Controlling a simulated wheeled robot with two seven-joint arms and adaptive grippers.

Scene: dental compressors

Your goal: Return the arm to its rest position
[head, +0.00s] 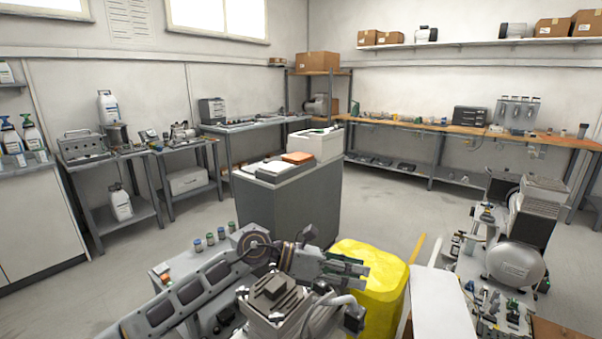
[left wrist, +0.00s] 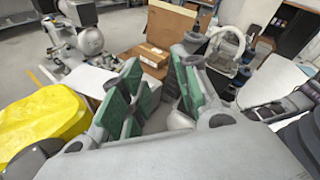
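My left arm (head: 190,293) reaches in from the lower left of the head view, stretched toward the middle. My left gripper (head: 350,268) is at its end, in front of a yellow rounded object (head: 385,295). In the left wrist view my left gripper (left wrist: 158,90) shows two fingers with green pads, spread apart. I see nothing held between them; cardboard boxes show beyond the gap. I cannot make out my right gripper in either view.
A grey cabinet (head: 290,207) stands beyond the arm. A compressor (head: 520,245) with a silver tank stands at the right, beside a white panel (head: 440,300). Grey machinery (head: 275,300) lies close below the left arm. Workbenches line the walls; open floor (head: 385,205) lies between.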

